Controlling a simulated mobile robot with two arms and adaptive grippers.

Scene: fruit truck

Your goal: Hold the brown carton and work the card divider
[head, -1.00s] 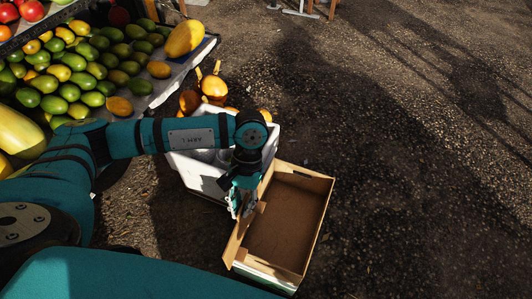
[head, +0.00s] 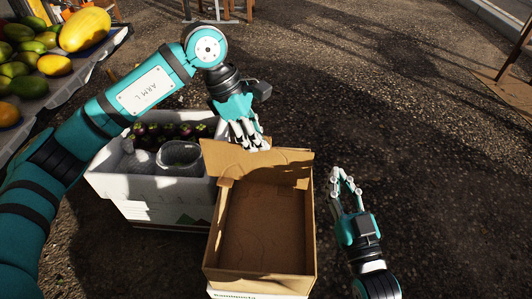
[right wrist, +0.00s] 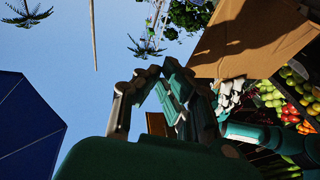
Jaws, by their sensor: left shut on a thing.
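A white crate (head: 150,205) with dark purple fruit (head: 170,130) and a clear container (head: 180,157) stands close against the carton's left side. A fruit stall (head: 60,105) is at upper left.

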